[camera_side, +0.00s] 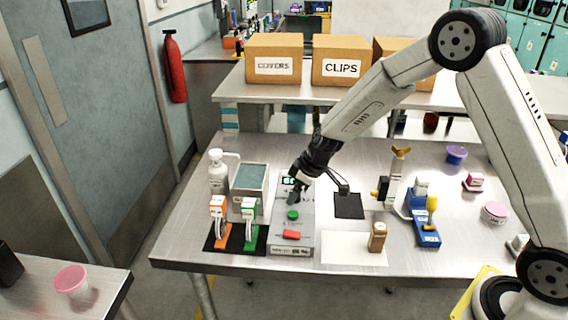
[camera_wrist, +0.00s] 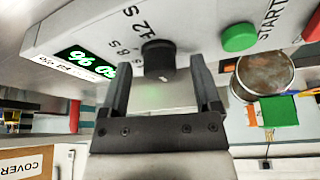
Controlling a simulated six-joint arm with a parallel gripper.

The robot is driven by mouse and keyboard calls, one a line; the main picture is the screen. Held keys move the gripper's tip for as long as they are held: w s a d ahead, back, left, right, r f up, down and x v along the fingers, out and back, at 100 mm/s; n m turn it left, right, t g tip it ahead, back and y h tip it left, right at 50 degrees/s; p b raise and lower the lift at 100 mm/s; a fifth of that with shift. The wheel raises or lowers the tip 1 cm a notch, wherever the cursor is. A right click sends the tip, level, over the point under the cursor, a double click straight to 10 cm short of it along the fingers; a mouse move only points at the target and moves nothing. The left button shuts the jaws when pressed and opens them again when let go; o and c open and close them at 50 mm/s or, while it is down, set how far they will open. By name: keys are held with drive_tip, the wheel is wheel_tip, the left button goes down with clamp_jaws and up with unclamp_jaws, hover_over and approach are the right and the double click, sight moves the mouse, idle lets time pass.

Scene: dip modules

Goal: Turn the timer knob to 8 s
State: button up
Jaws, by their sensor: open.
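The timer is a grey box (camera_side: 306,225) on the table in the side view, with a green START button (camera_wrist: 239,37) and a red button (camera_side: 291,235). Its black round knob (camera_wrist: 159,58) shows in the wrist view beside the printed labels 12 S and 8 S, with a further label partly cut off by a finger. I cannot read clearly where the knob points. A lit green display (camera_wrist: 85,62) sits left of it. My gripper (camera_wrist: 163,85) is open, one finger on each side of the knob with visible gaps. In the side view my gripper (camera_side: 297,192) is over the timer and hides the knob.
Left of the timer stand a white pump bottle (camera_side: 217,175), a metal box (camera_side: 250,180), and orange (camera_side: 218,207) and green (camera_side: 248,208) clip stands. A white sheet (camera_side: 345,248) with a brown-capped vial (camera_side: 377,237) and a black pad (camera_side: 349,206) lie to the right.

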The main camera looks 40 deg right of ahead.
clamp_jaws()
